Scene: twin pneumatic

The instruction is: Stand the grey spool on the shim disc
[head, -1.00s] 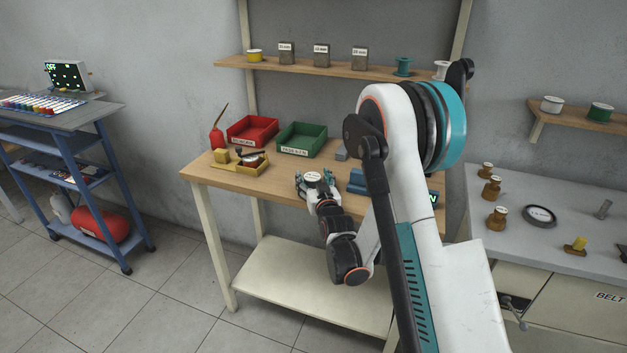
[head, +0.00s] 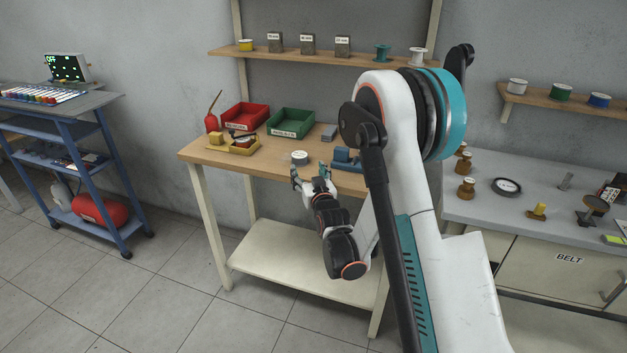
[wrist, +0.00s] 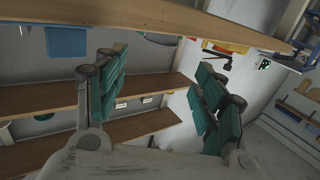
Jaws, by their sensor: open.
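A short grey spool (head: 300,157) with a pale top stands upright near the front edge of the wooden workbench. My gripper (head: 311,173) is open and empty in front of the spool and apart from it. The wrist view shows the two green-padded fingers (wrist: 165,88) spread wide, with nothing between them. A flat, dark-rimmed disc with a pale labelled face (head: 506,187), which looks like the shim disc, lies on the grey bench at the right. Its top is bare.
Red (head: 245,117) and green (head: 291,123) trays stand behind the spool. A blue fixture (head: 346,158) is to its right, a yellow tray (head: 233,145) to its left. Brass pieces (head: 466,187) and a yellow-topped piece (head: 537,211) stand near the disc.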

